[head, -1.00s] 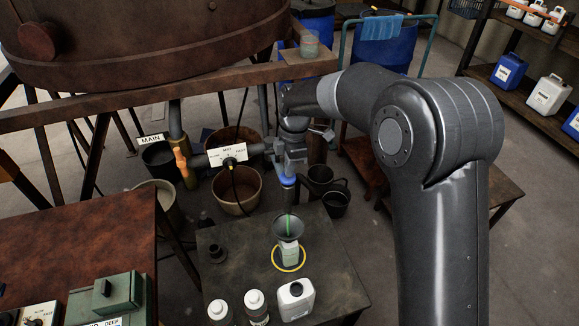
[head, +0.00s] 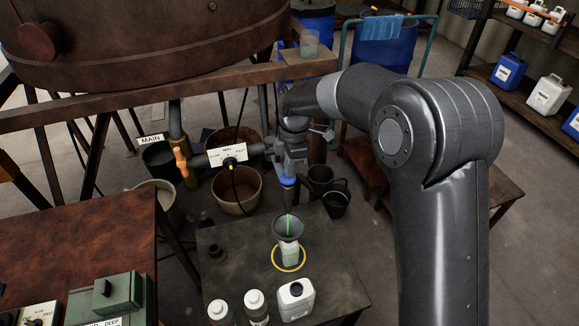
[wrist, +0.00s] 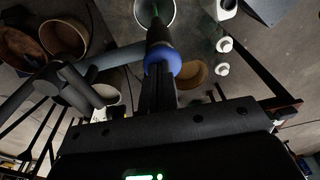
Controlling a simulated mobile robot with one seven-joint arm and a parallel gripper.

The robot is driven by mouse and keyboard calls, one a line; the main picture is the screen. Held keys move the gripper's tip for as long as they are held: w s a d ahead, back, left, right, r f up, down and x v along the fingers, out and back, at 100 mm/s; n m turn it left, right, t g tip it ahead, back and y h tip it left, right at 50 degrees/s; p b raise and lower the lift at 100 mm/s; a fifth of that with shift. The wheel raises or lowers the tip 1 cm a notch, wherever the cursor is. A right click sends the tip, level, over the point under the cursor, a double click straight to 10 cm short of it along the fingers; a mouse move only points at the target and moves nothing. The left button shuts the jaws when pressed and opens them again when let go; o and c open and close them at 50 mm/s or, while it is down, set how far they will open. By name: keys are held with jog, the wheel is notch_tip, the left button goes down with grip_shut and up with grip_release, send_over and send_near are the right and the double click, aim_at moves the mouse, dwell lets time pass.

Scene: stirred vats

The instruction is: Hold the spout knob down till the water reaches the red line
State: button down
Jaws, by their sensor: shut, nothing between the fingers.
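The spout's blue knob (wrist: 163,60) shows as a blue ring in the wrist view and under my gripper in the head view (head: 287,181). My gripper (wrist: 157,85) is shut and empty, its fingertips against or very close to the knob; exact contact is hard to tell. A thin green stream (head: 289,222) runs from the spout into a dark funnel (head: 288,230). The funnel stands in a pale bottle (head: 289,254) with greenish contents, inside a yellow ring on the table. The red line and exact liquid level cannot be made out.
The low dark table (head: 335,262) also bears a white jug (head: 296,300), two white-capped bottles and a small dark fitting (head: 215,252). A large brown vat (head: 150,40) is overhead. Pipes and a white labelled plate (head: 228,154) lie left of the spout.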

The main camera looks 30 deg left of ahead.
jog(key=shift+s+d+f, duration=0.1)
jog(key=shift+f, duration=0.5)
notch_tip(320, 180, up, 15)
jog(key=w, duration=0.1)
jog(key=shift+w+d, duration=0.15)
jog(key=shift+w, duration=0.25)
